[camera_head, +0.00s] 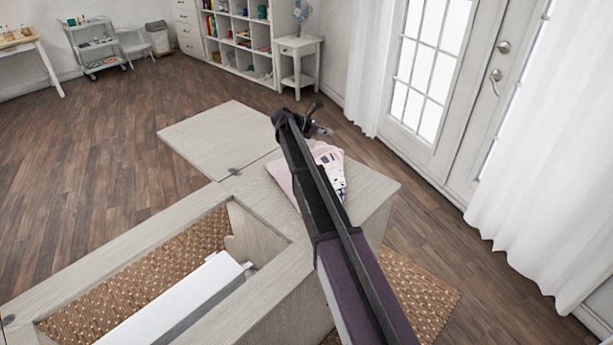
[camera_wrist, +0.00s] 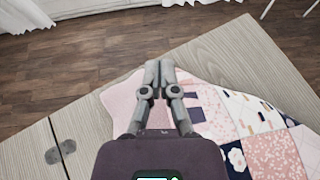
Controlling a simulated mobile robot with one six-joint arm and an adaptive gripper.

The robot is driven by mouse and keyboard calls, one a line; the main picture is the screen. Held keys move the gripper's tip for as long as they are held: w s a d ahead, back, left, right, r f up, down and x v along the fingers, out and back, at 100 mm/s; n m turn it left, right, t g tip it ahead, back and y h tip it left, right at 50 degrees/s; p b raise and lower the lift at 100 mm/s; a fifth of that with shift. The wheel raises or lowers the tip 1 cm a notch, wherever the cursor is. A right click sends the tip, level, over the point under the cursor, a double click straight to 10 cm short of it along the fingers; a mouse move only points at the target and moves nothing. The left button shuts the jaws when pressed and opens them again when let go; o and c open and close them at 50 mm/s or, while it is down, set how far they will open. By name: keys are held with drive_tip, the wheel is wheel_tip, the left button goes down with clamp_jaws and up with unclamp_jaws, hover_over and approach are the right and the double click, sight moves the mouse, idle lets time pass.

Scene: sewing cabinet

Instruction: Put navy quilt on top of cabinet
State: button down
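The quilt, pink with navy and white patchwork (camera_head: 330,157), lies folded on the right part of the pale wood cabinet top (camera_head: 372,190). My arm crosses in front of it and hides its middle. In the wrist view the quilt (camera_wrist: 250,112) spreads below and to the right of my fingers, on the wooden top (camera_wrist: 212,50). My gripper (camera_head: 320,129) is over the quilt's far side. In the wrist view my gripper (camera_wrist: 159,72) has its fingertips together, with no cloth seen between them. I cannot tell whether they touch the quilt.
The cabinet has a hinged leaf (camera_head: 225,135) folded out at the back and an open well with a white sewing machine (camera_head: 175,305) inside. A woven rug (camera_head: 420,298) lies underneath. A white side table (camera_head: 298,62), shelves and curtained glass doors stand beyond. Open floor lies at left.

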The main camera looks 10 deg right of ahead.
drive_tip(key=s+a+m+y+p, duration=0.3)
drive_tip(key=s+m, duration=0.3)
drive_tip(key=s, duration=0.7)
drive_tip(key=s+a+m+g+y+p, duration=0.1)
drive_tip(key=s+a+m+y+p, duration=0.2)
drive_tip(key=s+m, duration=0.4)
drive_tip(key=s+a+r+m+g+y+p, duration=0.1)
drive_tip(key=s+a+m+y+p, duration=0.3)
drive_tip(key=s, duration=1.5)
drive_tip(key=m+y+p, duration=0.1)
drive_tip(key=m+y, duration=0.1)
drive_tip(key=shift+s+m, duration=0.4)
drive_tip(key=shift+d, duration=0.1)
